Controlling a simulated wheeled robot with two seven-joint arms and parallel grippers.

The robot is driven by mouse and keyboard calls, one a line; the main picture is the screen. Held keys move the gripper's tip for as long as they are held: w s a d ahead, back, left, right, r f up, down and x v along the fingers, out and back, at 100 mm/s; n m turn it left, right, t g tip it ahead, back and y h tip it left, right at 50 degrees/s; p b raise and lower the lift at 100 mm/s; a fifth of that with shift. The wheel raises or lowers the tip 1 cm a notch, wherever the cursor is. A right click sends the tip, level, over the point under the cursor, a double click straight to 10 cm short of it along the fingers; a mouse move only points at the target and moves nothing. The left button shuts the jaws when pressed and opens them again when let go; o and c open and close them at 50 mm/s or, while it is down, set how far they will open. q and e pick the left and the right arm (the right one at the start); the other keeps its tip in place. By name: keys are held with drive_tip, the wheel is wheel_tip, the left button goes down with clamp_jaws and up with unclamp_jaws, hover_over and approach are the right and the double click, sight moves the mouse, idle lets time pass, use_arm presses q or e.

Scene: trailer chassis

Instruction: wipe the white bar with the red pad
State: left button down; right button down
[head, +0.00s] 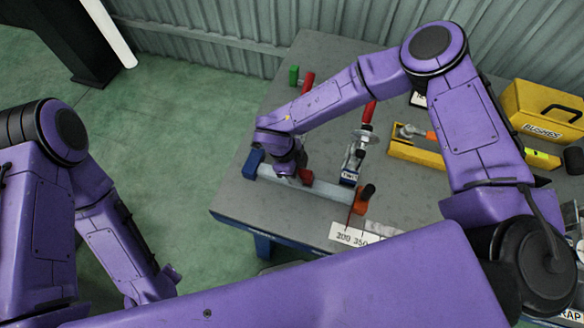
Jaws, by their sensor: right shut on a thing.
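The white bar (330,193) lies near the table's front left edge, between a blue block (254,162) at its left end and an orange block (361,204) at its right end. My right gripper (291,173) points down over the left half of the bar. It is shut on the red pad (306,177), of which only a small part shows beside the fingers. The pad is at the bar; whether it touches the surface cannot be told. My left arm hangs at the left, off the table, and its gripper does not show.
Behind the bar stand a red-handled clamp (356,155), a green block (294,75) and a red handle (307,83). A yellow toolbox (543,110) and yellow tray (417,152) are at the right. A number card (352,236) lies in front. My right forearm spans the table.

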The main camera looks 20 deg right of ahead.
drive_tip(key=shift+w+r+p, duration=0.15)
drive_tip(key=shift+r+p, duration=0.25)
drive_tip(key=shift+r, duration=2.6)
drive_tip(key=shift+r, duration=1.55)
